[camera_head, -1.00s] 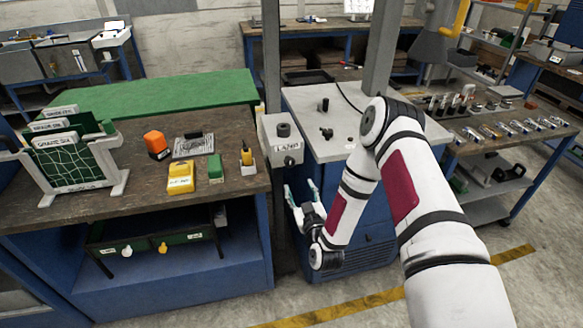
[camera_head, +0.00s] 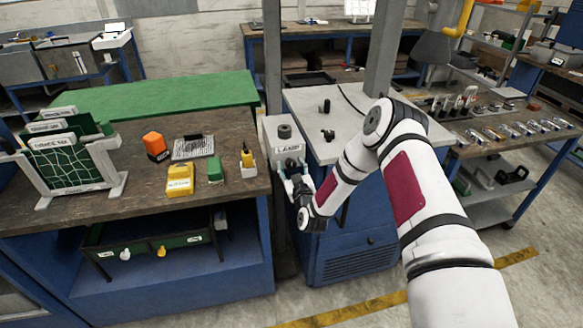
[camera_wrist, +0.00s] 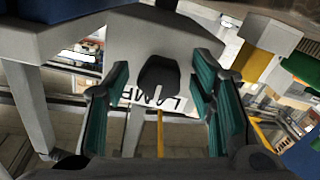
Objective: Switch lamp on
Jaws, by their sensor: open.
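A light grey switch box (camera_head: 274,140) is mounted between the workbench and the grey-topped cabinet. It carries a LAMP label (camera_head: 289,149) on its front and a round dark part on top. In the wrist view the label (camera_wrist: 170,103) reads upside down beside a black knob (camera_wrist: 158,76) with a pale slot. My gripper (camera_head: 291,172) is right at the front of the box and hides the knob in the head view. In the wrist view the teal-padded fingers of my gripper (camera_wrist: 159,88) are open on both sides of the knob, with visible gaps.
The workbench (camera_head: 130,205) at left holds a yellow box (camera_head: 180,180), an orange item (camera_head: 154,143) and a green rack (camera_head: 70,165). A dark post (camera_head: 272,60) rises behind the switch box. The cabinet top (camera_head: 315,110) at right has small black parts.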

